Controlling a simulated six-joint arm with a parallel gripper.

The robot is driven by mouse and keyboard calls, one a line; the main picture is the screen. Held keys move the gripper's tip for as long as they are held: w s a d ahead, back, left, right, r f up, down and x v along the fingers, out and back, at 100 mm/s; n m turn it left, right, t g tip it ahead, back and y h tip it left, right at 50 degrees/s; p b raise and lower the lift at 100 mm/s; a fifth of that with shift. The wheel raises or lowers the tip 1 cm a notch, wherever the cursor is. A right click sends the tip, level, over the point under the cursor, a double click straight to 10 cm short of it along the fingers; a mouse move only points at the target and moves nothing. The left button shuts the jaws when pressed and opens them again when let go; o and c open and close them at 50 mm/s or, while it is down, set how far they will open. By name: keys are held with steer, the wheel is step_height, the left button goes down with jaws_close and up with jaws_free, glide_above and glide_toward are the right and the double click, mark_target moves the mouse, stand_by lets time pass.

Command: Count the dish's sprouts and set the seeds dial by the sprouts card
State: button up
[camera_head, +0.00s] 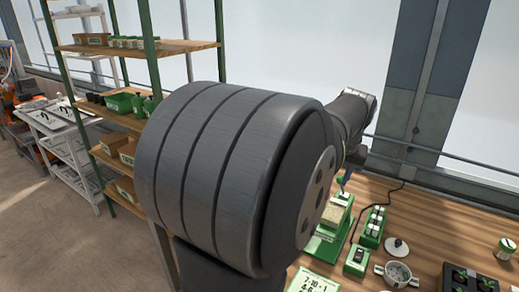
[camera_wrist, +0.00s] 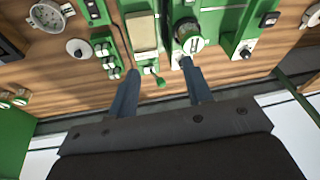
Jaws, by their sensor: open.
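My gripper (camera_wrist: 159,66) is open in the wrist view, its two blue fingers pointing at the green seeder (camera_wrist: 118,5) with its beige panel. A smaller dark knob (camera_wrist: 246,52) sits on a green box to the right. I cannot read which is the seeds dial. A two-handled round dish (camera_head: 397,274) stands right of the seeder; it also shows in the wrist view (camera_wrist: 47,17). Its sprouts are too small to count. A card (camera_head: 312,281) with partly visible numbers lies at the bottom edge.
Green boxes with white switches (camera_head: 372,228) stand beside the seeder. A dark seedling tray (camera_head: 455,272) and a jar (camera_head: 505,248) are at the right. My arm hides much of the head view.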

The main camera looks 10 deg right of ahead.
steer(key=w+d+n+t+y, duration=0.1)
steer(key=w+d+n, duration=0.6)
steer(key=w, duration=0.4)
steer(key=shift+n, duration=0.4)
steer(key=x, duration=0.5)
steer(key=a+x, duration=0.1)
steer(key=x, duration=1)
steer(key=shift+w+a+f, duration=0.15)
steer(key=shift+w+f, duration=0.1)
steer(key=c, duration=1)
steer(key=m+h, duration=0.1)
steer(key=m, duration=0.1)
steer(key=m+h, duration=0.1)
steer(key=m, duration=0.2)
steer(key=shift+a+m, duration=0.15)
steer(key=shift+m, duration=0.15)
steer(key=m+g+h, duration=0.1)
steer(key=m, duration=0.2)
steer(key=m+h, duration=0.1)
steer(key=m, duration=0.2)
steer(key=shift+w+a+g, duration=0.1)
steer(key=shift+w+g, duration=0.05)
steer(key=shift+g, duration=0.25)
